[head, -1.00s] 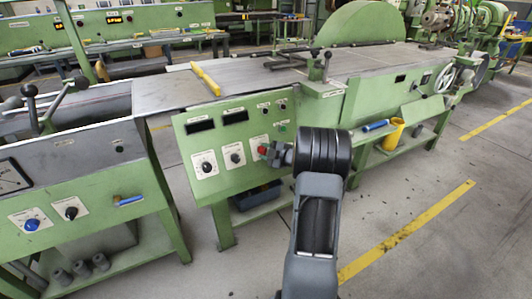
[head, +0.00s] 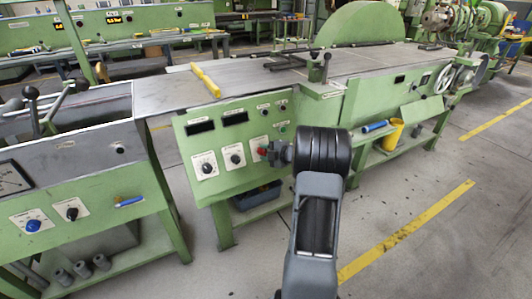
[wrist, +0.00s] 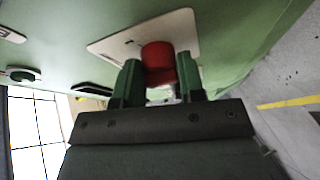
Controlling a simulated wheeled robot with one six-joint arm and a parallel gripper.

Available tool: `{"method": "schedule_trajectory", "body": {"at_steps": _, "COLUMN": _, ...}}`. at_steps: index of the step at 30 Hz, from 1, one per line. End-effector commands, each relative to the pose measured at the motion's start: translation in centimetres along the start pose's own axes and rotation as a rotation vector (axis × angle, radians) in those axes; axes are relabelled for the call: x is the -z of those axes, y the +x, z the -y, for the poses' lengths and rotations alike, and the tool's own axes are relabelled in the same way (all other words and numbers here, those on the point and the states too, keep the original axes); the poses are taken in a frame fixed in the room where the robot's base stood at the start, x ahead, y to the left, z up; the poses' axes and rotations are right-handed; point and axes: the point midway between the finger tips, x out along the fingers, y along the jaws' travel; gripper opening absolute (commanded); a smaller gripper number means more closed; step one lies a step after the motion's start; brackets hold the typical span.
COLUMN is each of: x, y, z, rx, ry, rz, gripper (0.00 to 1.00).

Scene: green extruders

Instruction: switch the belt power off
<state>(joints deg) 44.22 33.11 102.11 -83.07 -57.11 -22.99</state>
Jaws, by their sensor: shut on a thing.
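The green control panel (head: 217,165) has two black displays, two black knobs on white plates and a red knob (head: 262,152) at its right side. The red knob also shows in the wrist view (wrist: 159,62), standing out from a pale plate (wrist: 120,42). My gripper (head: 270,153) is at the red knob in the head view. In the wrist view its two fingers (wrist: 160,85) are on either side of the knob, shut on it. My wrist and arm hide the panel's lower right part.
A black knob (head: 72,210) and a blue knob (head: 33,225) sit on the left machine. A yellow tool (head: 206,80) lies on the belt table. A blue bin (head: 256,195) stands under the panel. The floor at the right is open, with a yellow line (head: 405,234).

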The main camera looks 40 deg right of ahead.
Motion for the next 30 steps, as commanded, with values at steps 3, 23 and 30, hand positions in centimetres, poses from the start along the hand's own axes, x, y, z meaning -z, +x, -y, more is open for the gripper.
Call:
{"method": "schedule_trajectory", "body": {"at_steps": 3, "x": 0.0, "y": 0.0, "z": -0.4, "rx": -0.006, "ry": -0.003, "rz": 0.001, "gripper": 0.38}}
{"method": "schedule_trajectory", "body": {"at_steps": 23, "x": 0.0, "y": -2.0, "z": -0.3, "rx": -0.004, "ry": 0.001, "rz": 0.003, "gripper": 0.6}}
{"method": "schedule_trajectory", "body": {"at_steps": 30, "x": 0.0, "y": -7.0, "z": -0.4, "rx": -0.005, "ry": 0.0, "rz": 0.005, "gripper": 0.6}}
